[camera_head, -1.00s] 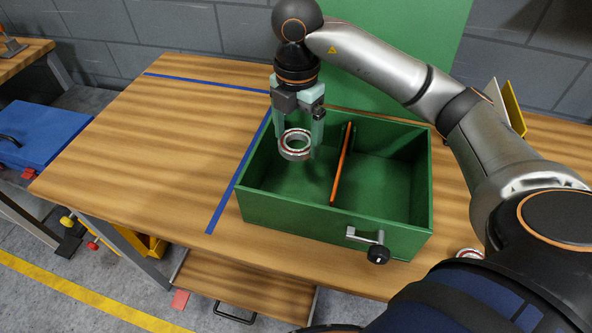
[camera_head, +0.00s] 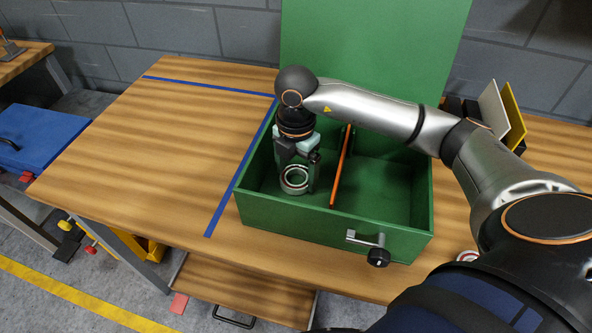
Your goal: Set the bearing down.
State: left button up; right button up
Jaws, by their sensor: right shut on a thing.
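The bearing (camera_head: 294,180) is a silver ring with a dark inner band. It is inside the left compartment of the green box (camera_head: 300,224), low near the compartment floor. I cannot tell whether it touches the floor. My right gripper (camera_head: 296,176) points down into that compartment and is shut on the bearing, with a finger visible at its right side. My left gripper is not in view.
An orange divider (camera_head: 341,166) stands just right of the gripper and splits the box. The right compartment looks empty. The box's green lid (camera_head: 375,50) stands open behind. Another ring-shaped part (camera_head: 467,256) lies on the table (camera_head: 150,150) at right. The table's left side is clear.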

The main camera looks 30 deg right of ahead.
jog(key=shift+f, duration=0.15)
jog(key=o, duration=1.4)
notch_tip(320, 180, up, 12)
jog(key=shift+r+p, duration=0.2)
jog(key=shift+p, duration=0.2)
